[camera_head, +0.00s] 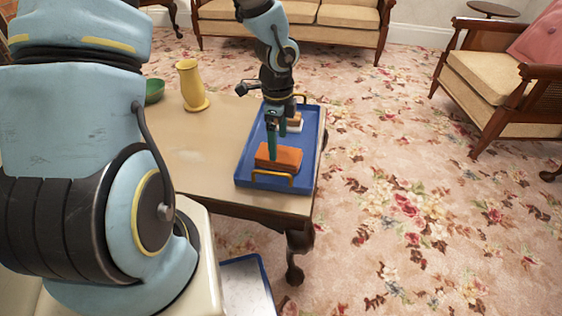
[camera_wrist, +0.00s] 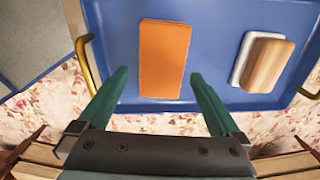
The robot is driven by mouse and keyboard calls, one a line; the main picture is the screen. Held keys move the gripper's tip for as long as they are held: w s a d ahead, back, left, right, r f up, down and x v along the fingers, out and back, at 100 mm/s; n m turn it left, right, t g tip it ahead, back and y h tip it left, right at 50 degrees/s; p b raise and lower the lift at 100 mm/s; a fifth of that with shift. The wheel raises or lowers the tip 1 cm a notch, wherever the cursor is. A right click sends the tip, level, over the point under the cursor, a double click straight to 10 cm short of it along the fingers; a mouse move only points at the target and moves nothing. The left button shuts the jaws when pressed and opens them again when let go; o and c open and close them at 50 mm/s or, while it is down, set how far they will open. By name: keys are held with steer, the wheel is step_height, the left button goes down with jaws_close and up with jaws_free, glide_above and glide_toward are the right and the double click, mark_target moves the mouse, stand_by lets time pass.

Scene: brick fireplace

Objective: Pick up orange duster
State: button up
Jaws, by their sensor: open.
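The orange duster (camera_head: 284,157) is a flat block lying on the blue tray (camera_head: 251,180), near the tray's front handle. In the wrist view the orange duster (camera_wrist: 164,60) lies ahead of my fingers, roughly between their lines. My gripper (camera_head: 276,148) is above the tray by the duster; one finger hides a bit of it in the head view. In the wrist view my gripper (camera_wrist: 158,75) is open, with two green fingers apart and nothing between the tips. I cannot tell the exact height of the fingertips above the duster.
A wood-topped white duster (camera_wrist: 264,62) lies on the tray beside the orange one. The tray has yellow handles (camera_head: 272,178) and sits on a wooden table (camera_head: 190,150). A yellow vase (camera_head: 191,86) and a green bowl (camera_head: 154,91) stand at the table's far left.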

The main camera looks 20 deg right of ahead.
mark_target(279, 153)
step_height(279, 153, down, 5)
steer(key=shift+d+f+b, duration=0.1)
steer(key=shift+f+b, duration=0.05)
steer(key=shift+b, duration=1)
steer(key=c, duration=1.1)
step_height(279, 153, up, 10)
steer(key=p, duration=0.4)
steer(key=shift+c, duration=0.2)
